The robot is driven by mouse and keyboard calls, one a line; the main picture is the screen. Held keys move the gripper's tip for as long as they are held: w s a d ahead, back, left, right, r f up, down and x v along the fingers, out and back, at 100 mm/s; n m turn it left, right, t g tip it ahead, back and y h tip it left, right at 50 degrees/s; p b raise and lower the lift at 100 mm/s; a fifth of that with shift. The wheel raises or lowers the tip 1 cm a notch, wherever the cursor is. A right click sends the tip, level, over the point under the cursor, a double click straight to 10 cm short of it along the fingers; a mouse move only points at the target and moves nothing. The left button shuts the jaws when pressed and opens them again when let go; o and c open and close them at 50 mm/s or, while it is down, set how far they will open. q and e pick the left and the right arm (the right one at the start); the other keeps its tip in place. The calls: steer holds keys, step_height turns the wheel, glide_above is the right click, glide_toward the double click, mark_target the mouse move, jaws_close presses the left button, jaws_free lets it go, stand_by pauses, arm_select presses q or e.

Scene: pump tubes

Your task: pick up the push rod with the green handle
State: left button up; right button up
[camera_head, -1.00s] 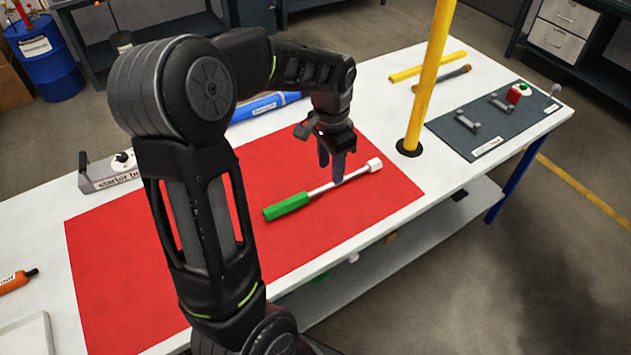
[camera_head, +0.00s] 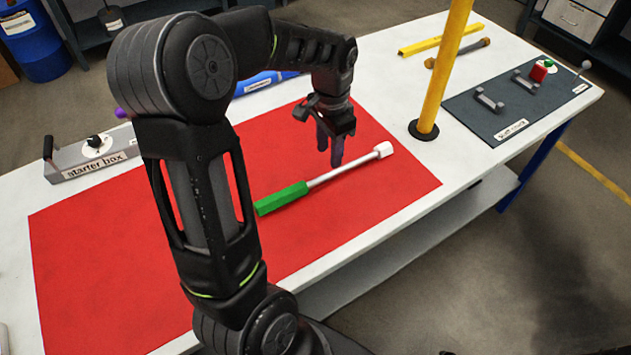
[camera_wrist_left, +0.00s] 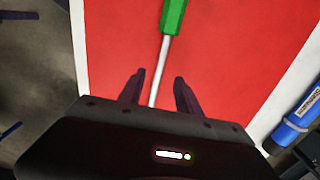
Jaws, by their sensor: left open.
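The push rod (camera_head: 338,173) lies on the red mat (camera_head: 395,203), with its green handle (camera_head: 282,198) at the left and a white block-shaped end (camera_head: 383,150) at the right. My left gripper (camera_head: 331,160) points down over the rod's thin shaft, its fingers apart and empty. In the left wrist view the shaft (camera_wrist_left: 160,72) runs between the two fingertips (camera_wrist_left: 158,76), with the green handle (camera_wrist_left: 173,16) at the top. I cannot tell how far the fingertips are above the shaft. My right gripper is not in view.
A yellow post (camera_head: 441,75) stands on the white table right of the mat. A dark panel (camera_head: 500,130) with brackets lies beyond it. A starter box (camera_head: 95,160) stands at the left, and a blue cylinder (camera_head: 262,82) lies behind the mat. Yellow bar (camera_head: 440,40) lies at the back.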

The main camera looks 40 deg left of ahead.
mark_target(328, 174)
arm_select(q)
steer(key=shift+f, duration=0.1)
steer(key=shift+f, duration=1.2)
step_height(328, 174, down, 5)
steer(key=shift+f+p, duration=0.1)
steer(key=shift+p, duration=0.55)
steer(key=shift+c, duration=0.4)
jaws_close()
stand_by(0.3)
